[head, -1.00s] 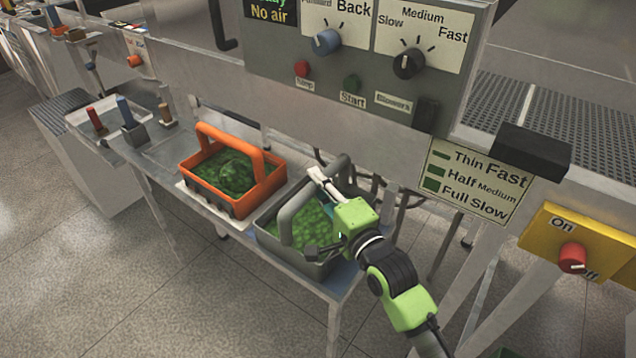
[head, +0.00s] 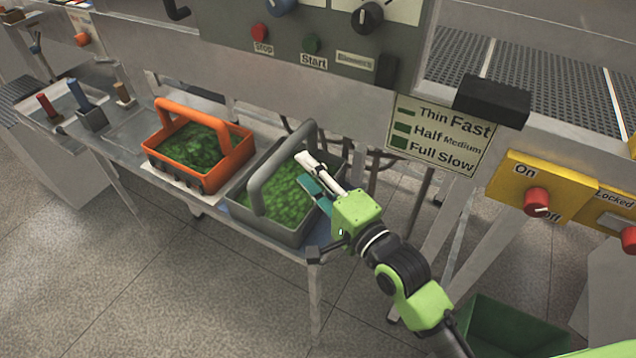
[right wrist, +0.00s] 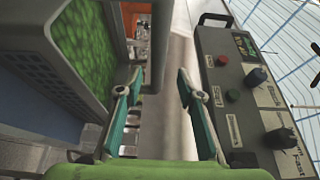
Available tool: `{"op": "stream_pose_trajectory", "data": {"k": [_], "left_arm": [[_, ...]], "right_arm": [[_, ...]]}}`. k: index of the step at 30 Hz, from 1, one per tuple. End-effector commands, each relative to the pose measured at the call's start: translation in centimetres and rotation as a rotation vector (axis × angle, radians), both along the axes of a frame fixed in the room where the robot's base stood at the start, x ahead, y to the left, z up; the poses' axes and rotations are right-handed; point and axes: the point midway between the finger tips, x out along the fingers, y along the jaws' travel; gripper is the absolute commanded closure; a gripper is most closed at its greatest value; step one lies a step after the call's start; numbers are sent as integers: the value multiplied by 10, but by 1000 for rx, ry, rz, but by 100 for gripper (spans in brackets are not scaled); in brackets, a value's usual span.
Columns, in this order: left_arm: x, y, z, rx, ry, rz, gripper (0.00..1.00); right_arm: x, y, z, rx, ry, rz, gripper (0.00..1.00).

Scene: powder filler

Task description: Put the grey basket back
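The grey basket (head: 283,232) stands upright on the low metal shelf in the head view, filled with green pieces and with its handle (head: 255,190) raised. In the right wrist view the basket (right wrist: 110,45) shows on its side at the upper left, outside the fingers. My right gripper (head: 303,169) is at the basket's right side, its fingertips pointing toward the handle. My left gripper is not in view.
An orange basket (head: 208,180) with green contents stands left of the grey one on the same shelf (head: 125,140). A control panel (head: 330,45) and a speed sign (head: 440,135) hang above and behind. A green bin (head: 510,325) stands at lower right. Floor in front is clear.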

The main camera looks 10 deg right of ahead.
Motion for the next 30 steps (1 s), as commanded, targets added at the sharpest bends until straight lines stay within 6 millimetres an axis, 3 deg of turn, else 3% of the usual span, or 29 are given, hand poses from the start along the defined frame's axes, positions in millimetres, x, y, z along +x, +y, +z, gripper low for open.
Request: {"op": "stream_pose_trajectory", "data": {"k": [3,9,25,28,30], "left_arm": [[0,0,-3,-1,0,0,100],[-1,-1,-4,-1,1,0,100],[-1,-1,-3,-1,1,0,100],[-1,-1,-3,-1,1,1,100],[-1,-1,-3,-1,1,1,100]], "right_arm": [[-17,-10,-1,0,1,-1,65],[-30,-16,0,-1,0,0,65],[-31,-17,-1,-7,1,-1,65],[-34,-20,-13,-82,16,-6,65],[-41,-24,-33,-207,41,-7,65]]}}
